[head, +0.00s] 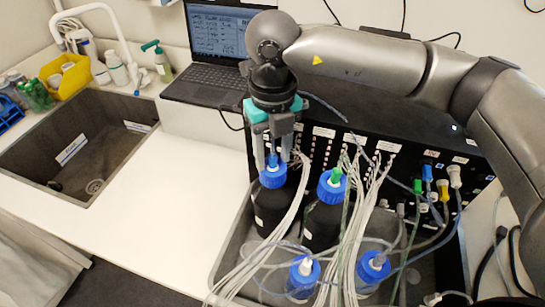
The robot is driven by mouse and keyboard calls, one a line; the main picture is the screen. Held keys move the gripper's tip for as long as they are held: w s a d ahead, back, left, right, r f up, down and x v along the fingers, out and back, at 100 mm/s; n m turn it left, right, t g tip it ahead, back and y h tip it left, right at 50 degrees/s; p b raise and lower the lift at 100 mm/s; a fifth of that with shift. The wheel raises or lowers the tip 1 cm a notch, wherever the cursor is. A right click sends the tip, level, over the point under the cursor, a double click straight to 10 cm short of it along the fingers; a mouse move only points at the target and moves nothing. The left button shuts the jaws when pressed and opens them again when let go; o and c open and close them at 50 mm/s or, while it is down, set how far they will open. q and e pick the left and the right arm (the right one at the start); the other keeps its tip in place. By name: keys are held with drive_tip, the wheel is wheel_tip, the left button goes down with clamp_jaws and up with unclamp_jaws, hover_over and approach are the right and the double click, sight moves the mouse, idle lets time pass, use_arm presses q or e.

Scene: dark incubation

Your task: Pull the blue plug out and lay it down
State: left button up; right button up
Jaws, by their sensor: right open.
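A small blue plug (272,160) stands upright in the blue cap (273,175) of the dark bottle (270,211) at the back left of the grey tray (229,258). My right gripper (273,153) points straight down over this bottle. Its fingers are apart, one on each side of the blue plug, just above the cap. I cannot tell whether they touch the plug. Another blue connector (427,173) shows on the black panel. My left gripper is not in view.
A second dark bottle with a green plug (336,175) stands to the right, with bundles of white tubes (291,215) close by. Two more blue-capped bottles stand in front. White counter (180,205) lies bare left of the tray, beside the sink (80,140). A laptop (215,50) stands behind.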

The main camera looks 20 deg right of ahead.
sight(273, 147)
drive_tip(key=shift+b, duration=0.3)
drive_tip(key=shift+c, duration=0.3)
clamp_jaws()
idle(0.4)
idle(0.8)
drive_tip(key=shift+r, duration=0.1)
drive_tip(key=shift+r+p, duration=1.55)
drive_tip(key=shift+r, duration=1.4)
